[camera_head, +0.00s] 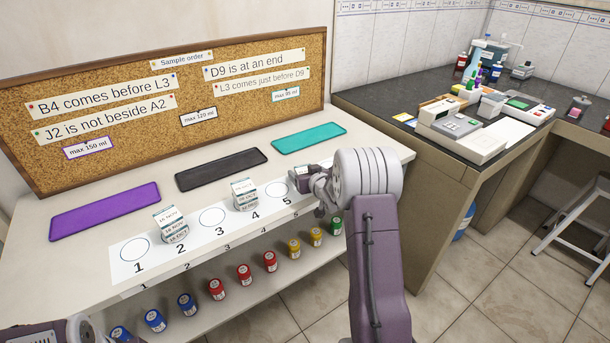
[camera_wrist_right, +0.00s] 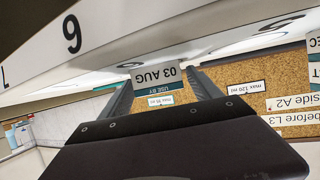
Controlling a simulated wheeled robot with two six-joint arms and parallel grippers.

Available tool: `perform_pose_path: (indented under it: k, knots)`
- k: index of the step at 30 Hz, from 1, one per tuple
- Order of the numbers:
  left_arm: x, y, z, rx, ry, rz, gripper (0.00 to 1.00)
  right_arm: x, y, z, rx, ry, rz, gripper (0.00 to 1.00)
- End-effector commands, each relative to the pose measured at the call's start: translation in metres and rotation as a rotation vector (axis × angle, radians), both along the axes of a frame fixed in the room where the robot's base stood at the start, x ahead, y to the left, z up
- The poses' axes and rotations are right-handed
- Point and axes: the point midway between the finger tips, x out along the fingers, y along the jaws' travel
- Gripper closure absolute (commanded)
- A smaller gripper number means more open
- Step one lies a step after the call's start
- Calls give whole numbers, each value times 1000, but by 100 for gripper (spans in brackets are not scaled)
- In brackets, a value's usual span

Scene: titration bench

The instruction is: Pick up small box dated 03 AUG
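The small box dated 03 AUG (camera_wrist_right: 158,76) shows upside down in the right wrist view, its grey date band above a teal USE BY band. My right gripper (camera_wrist_right: 160,82) has its two dark fingers on either side of it, with no clear gap at the tips. I cannot tell whether they press on it. In the head view my right gripper (camera_head: 306,178) is at the numbered strip, just past spot 5, and hides most of that area. My left arm shows only at the bottom left; its gripper is out of the frame.
Other small dated boxes stand stacked at spot 2 (camera_head: 171,225) and spot 4 (camera_head: 244,195). Purple (camera_head: 105,211), black (camera_head: 221,168) and teal (camera_head: 308,138) mats lie behind the strip. Several capped jars (camera_head: 217,288) stand on the lower shelf. A corkboard (camera_head: 120,70) stands behind.

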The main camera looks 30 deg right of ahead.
Motion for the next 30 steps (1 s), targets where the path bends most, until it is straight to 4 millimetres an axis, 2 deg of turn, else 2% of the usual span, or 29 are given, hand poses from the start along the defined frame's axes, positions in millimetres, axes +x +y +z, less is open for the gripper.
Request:
perform_pose_path:
  k: [1, 6, 12, 16, 23, 30]
  knots:
    - [0, 0, 0, 0, 0, 0, 64, 0, 0, 0, 0, 0, 0, 44]
    - [0, 0, 0, 0, 0, 0, 64, 0, 0, 0, 0, 0, 0, 88]
    - [0, 0, 0, 0, 0, 0, 64, 0, 0, 0, 0, 0, 0, 88]
    - [0, 0, 4, 0, 0, 0, 64, 0, 0, 8, -1, 0, 0, 88]
    - [0, 0, 19, 0, 0, 0, 64, -2, -1, 49, -2, -2, -1, 88]
    - [0, 0, 37, 0, 0, 0, 64, -58, -25, 83, -2, -1, -6, 88]
